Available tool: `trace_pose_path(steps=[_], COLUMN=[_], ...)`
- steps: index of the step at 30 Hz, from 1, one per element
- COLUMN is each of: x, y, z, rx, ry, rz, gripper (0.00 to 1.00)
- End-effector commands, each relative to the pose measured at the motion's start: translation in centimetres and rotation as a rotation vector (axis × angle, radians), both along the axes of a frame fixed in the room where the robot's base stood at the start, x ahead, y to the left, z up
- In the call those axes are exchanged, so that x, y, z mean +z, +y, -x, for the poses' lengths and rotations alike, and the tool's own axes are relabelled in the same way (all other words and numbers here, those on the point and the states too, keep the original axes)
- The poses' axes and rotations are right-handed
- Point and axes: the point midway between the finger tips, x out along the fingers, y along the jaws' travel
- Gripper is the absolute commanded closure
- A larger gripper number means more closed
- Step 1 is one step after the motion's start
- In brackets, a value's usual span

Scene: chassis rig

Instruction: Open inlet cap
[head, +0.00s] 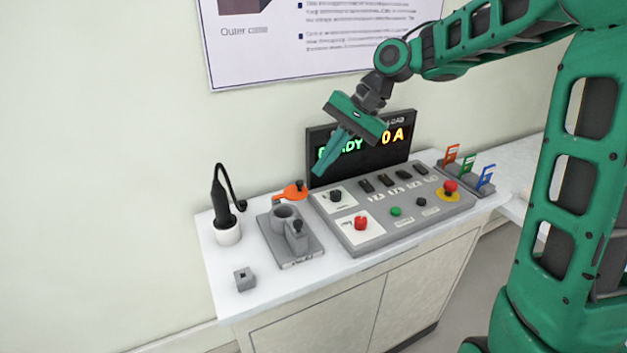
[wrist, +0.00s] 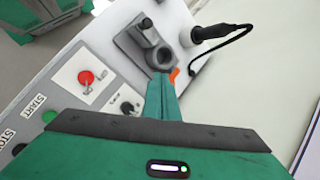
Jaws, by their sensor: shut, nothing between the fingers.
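A grey inlet fixture (head: 291,240) stands on the white counter, with a round hollow cylinder (head: 285,215) and a smaller block with a dark knob. The fixture also shows in the wrist view (wrist: 133,42). An orange flat piece with a black knob (head: 292,193) lies just behind it; I cannot tell which part is the inlet cap. In the wrist view only a bit of the orange piece (wrist: 174,74) shows beyond my fingertips. My gripper (head: 319,172) is shut and empty, pointing down, above and right of the orange piece in the head view. It also shows in the wrist view (wrist: 159,76).
A control panel (head: 385,232) with buttons and switches lies right of the fixture, with a lit display (head: 330,172) behind it. A black plug (head: 220,200) stands in a white holder (head: 228,236) at left. A small grey block (head: 244,279) sits front left. The wall is close behind.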

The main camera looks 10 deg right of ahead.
Motion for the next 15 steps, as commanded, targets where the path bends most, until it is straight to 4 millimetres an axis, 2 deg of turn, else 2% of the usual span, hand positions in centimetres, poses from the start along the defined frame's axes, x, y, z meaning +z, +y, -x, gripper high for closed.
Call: trace_pose_path(steps=[9,15], x=[0.1,0.3], y=[-4.5,-6.8], z=[0.5,0.8], rx=[-0.773,-1.14], ry=[0.305,0.473], rz=[-0.156,-0.281], gripper=[1.0,1.0])
